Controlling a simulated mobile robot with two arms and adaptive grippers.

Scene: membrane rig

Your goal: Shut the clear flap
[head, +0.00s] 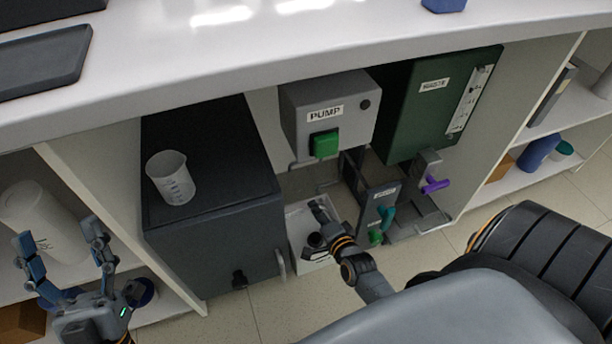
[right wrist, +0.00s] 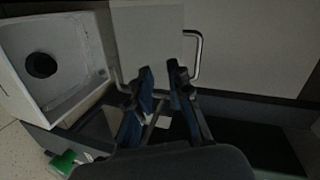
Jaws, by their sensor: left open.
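I cannot clearly make out the clear flap in the head view. In the right wrist view a pale, smooth panel (right wrist: 150,35) lies beyond my fingertips, with a bent metal handle (right wrist: 197,55) beside it; I cannot tell whether this is the flap. My right gripper (head: 318,222) is low under the pump box, above a white open box; in its wrist view the fingertips (right wrist: 162,72) are slightly apart with nothing seen between them. My left gripper (head: 65,247) is open and empty at the lower left, in front of the left shelf.
The grey pump box (head: 334,108) has a green block on its front. A dark green box (head: 437,100) hangs to its right. A black cabinet (head: 215,235) bears a clear beaker (head: 172,177). The white box (head: 299,228) stands low down. A panel with a teal handle (head: 386,215) is close right of my right gripper.

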